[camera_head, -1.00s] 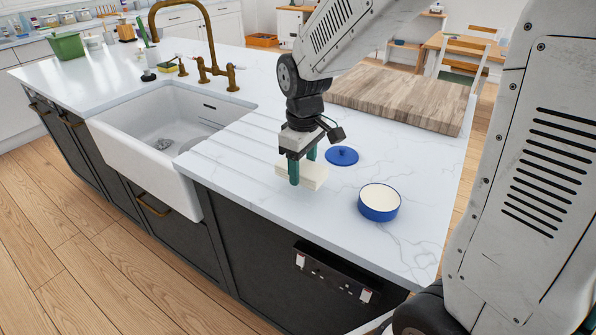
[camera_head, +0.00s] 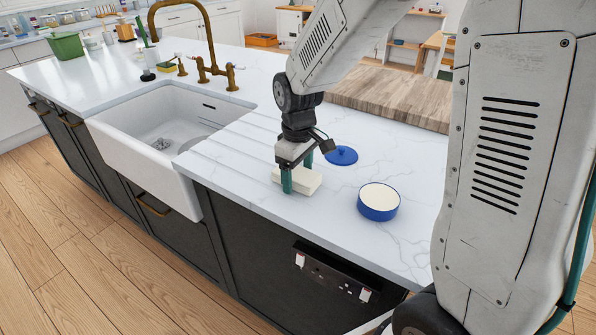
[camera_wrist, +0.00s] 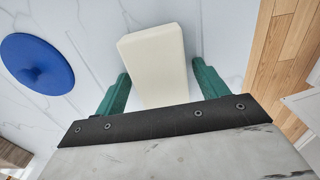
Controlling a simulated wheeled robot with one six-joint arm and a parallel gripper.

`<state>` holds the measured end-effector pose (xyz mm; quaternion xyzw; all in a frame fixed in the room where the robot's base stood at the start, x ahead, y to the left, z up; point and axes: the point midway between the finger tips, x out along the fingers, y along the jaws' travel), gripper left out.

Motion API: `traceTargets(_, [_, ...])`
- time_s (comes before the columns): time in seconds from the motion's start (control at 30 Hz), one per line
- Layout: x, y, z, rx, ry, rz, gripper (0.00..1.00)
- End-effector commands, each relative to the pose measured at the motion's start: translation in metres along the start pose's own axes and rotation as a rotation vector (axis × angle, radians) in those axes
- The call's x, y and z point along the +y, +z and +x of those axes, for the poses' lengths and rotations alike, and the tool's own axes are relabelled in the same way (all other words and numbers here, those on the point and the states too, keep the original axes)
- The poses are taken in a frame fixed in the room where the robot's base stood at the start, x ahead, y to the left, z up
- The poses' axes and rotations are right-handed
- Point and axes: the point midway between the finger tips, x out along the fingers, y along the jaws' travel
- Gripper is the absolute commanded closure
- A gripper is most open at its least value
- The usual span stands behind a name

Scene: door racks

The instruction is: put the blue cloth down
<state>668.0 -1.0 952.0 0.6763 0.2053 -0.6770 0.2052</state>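I see no blue cloth in either view. A cream-white block (camera_head: 304,181) rests on the white countertop, to the right of the sink. My gripper (camera_head: 297,176) is over it, pointing down, with one green finger on each side. In the wrist view the block (camera_wrist: 157,62) lies between the two fingertips (camera_wrist: 162,72), with narrow gaps beside it. The gripper looks open around the block. Part of the block is hidden behind the near finger in the head view.
A blue lid (camera_head: 341,155) lies just behind and right of the block. A round blue container (camera_head: 379,201) with a cream top stands to the right. A wooden board (camera_head: 390,97) lies at the back. The sink (camera_head: 160,130) is to the left.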

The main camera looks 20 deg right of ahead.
Motion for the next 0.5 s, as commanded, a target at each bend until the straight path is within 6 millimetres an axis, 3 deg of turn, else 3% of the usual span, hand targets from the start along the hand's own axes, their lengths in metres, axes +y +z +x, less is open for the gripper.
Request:
traceTargets(0.33, [0.000, 0.000, -0.004, 0.002, 0.001, 0.000, 0.24])
traceTargets(0.5, [0.001, -0.001, -0.026, 0.006, 0.003, 0.000, 0.24])
